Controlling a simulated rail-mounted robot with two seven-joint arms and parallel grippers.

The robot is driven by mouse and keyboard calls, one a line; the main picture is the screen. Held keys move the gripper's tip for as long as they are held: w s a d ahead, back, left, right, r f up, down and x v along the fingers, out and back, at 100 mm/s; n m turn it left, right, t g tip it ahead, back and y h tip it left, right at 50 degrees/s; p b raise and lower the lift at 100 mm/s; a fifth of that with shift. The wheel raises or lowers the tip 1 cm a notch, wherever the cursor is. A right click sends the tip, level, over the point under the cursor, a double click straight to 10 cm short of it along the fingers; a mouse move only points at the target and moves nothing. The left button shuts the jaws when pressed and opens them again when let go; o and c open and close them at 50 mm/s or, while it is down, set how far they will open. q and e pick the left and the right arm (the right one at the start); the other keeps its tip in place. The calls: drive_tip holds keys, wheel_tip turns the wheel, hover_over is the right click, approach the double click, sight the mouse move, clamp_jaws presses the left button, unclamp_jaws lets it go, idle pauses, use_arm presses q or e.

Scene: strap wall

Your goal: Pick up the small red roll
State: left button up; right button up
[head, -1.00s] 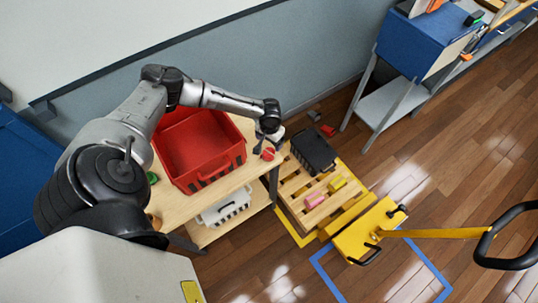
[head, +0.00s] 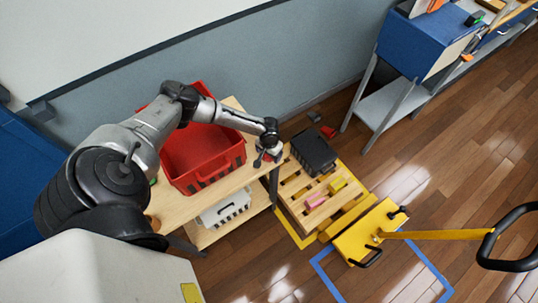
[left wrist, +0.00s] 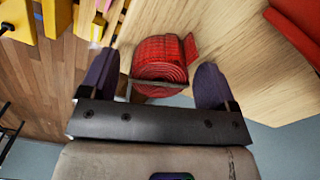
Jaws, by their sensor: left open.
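The small red roll (left wrist: 160,62) is a coiled red strap at the edge of the wooden table (left wrist: 235,60). In the left wrist view it lies between the two dark fingers of my left gripper (left wrist: 154,68). The fingers are open, with a gap to the roll on the right side; whether the left finger touches it I cannot tell. In the head view my left gripper (head: 266,158) is at the table's right end and hides most of the roll. My right gripper is out of view.
A large red basket (head: 205,180) stands on the table left of the gripper. A white crate (head: 225,208) is on the shelf below. Right of the table, a pallet (head: 290,192) holds a black crate (head: 315,153) and pink and yellow rolls.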

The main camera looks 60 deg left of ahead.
use_arm(q)
drive_tip(key=c, duration=1)
